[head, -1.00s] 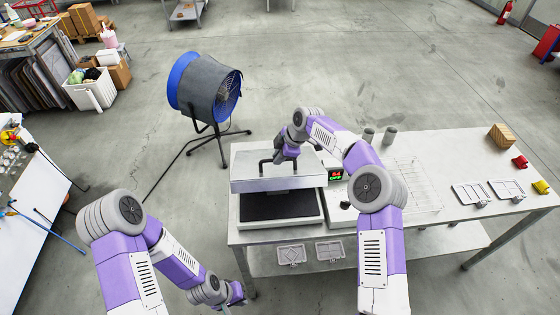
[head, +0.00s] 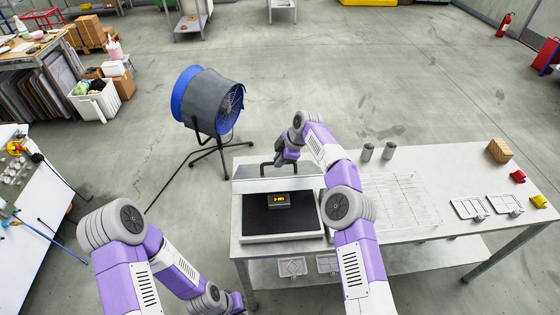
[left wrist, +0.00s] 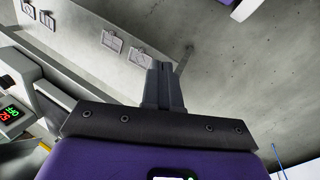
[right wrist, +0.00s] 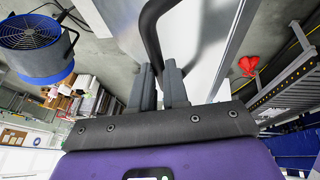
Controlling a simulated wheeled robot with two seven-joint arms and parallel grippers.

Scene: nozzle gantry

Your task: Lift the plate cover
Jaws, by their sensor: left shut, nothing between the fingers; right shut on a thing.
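The plate cover (head: 248,184) is a pale metal lid, tilted up at the back of the press on the table. Its dark bar handle (head: 268,166) also shows in the right wrist view (right wrist: 152,32). My right gripper (head: 279,160) is shut on that handle; its fingers show in the right wrist view (right wrist: 160,85). Below the cover, the black plate (head: 262,218) is exposed, with a small dark box with glowing orange marks (head: 279,200) on it. My left gripper (head: 236,302) is shut and empty, low beside the table's front left; its closed fingers show in the left wrist view (left wrist: 163,88).
A blue drum fan (head: 209,100) stands on the floor behind the table. Two grey cylinders (head: 388,150), a wire rack (head: 392,197), small trays (head: 468,208) and a wooden block (head: 499,150) are on the table's right. Two framed trays (head: 292,267) sit below the front edge.

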